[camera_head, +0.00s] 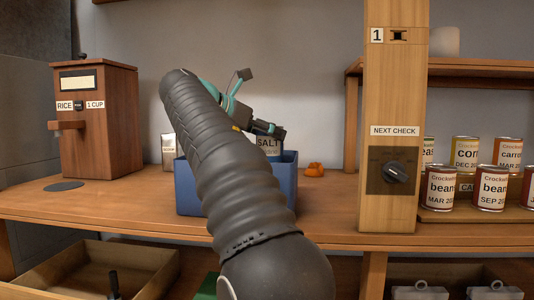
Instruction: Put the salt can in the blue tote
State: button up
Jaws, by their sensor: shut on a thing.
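The salt can (268,146) shows its pale label reading SALT at the rim of the blue tote (288,185). Its lower part is hidden behind the tote's front wall or my arm, so I cannot tell whether it touches the tote's floor. My gripper (269,130) is at the top of the can and is shut on it. My dark ribbed arm crosses in front of the tote and hides its middle and much of its inside. The tote stands on the wooden counter.
A wooden rice dispenser (98,118) stands at the left, and a pale carton (168,150) behind the tote. An orange object (314,169) lies to the right. A wooden post (393,115) with a knob and several labelled cans (441,188) stand further right.

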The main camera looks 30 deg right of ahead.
aim_at(267, 154)
jog(key=shift+f+b, duration=0.9)
jog(key=shift+f, duration=1.4)
jog(key=shift+f, duration=0.25)
jog(key=shift+f, duration=0.5)
jog(key=o, duration=1.4)
jog(key=shift+f, duration=0.1)
jog(key=shift+c, duration=0.2)
jog(key=shift+o, duration=0.9)
jog(key=shift+f, duration=0.1)
jog(key=shift+w+d+r, duration=0.1)
jog(key=shift+r, duration=0.5)
jog(key=p+v, duration=0.2)
jog(key=v, duration=1)
jog(key=shift+r, duration=0.35)
